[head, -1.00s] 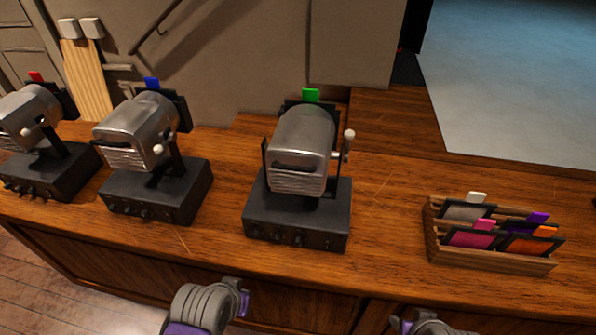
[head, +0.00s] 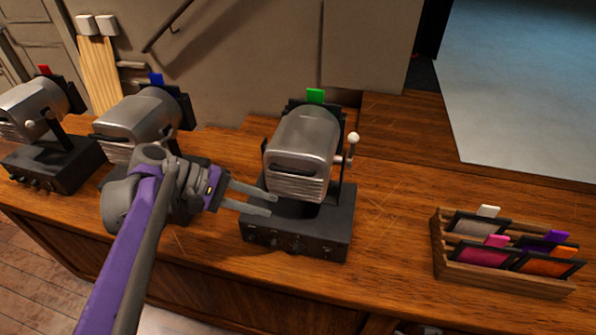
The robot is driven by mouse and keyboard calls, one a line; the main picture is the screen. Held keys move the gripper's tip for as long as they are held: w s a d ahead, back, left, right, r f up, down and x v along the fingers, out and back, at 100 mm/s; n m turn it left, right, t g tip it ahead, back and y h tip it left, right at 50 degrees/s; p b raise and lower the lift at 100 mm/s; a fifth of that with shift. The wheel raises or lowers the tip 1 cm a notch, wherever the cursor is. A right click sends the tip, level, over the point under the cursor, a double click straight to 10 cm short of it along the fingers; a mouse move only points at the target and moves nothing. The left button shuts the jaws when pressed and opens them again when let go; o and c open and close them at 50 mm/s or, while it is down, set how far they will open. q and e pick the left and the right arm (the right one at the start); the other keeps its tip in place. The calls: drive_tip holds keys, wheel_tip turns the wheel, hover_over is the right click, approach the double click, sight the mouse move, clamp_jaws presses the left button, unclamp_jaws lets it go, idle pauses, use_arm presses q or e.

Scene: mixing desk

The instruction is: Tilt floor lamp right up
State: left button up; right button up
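Three grey metal lamps on black control boxes stand along the wooden desk; the views do not show which is called the floor lamp. The green-tabbed lamp (head: 303,155) is in the middle, its slotted front tipped down toward me, with a white-ended knob (head: 353,138) on its right side. The blue-tabbed lamp (head: 138,118) is to its left, partly hidden by my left arm. The red-tabbed lamp (head: 33,108) is at far left. My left gripper (head: 272,205) is open and empty, its fingertips at the front left of the green-tabbed lamp, below its housing; contact cannot be told.
A wooden rack (head: 500,282) with several coloured filter frames stands on the desk at right. The desk top between it and the green-tabbed lamp is clear. Knobs line the control box front (head: 300,243). Only a sliver of my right arm shows at the bottom edge.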

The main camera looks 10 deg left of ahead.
sight(283, 170)
use_arm(q)
drive_tip(key=w+a+r+n+t+h, duration=0.1)
drive_tip(key=w+a+r+h, duration=0.3)
drive_tip(key=a+r, duration=0.15)
drive_tip(key=x, duration=1.1)
drive_tip(key=shift+r, duration=0.1)
clamp_jaws()
idle(0.8)
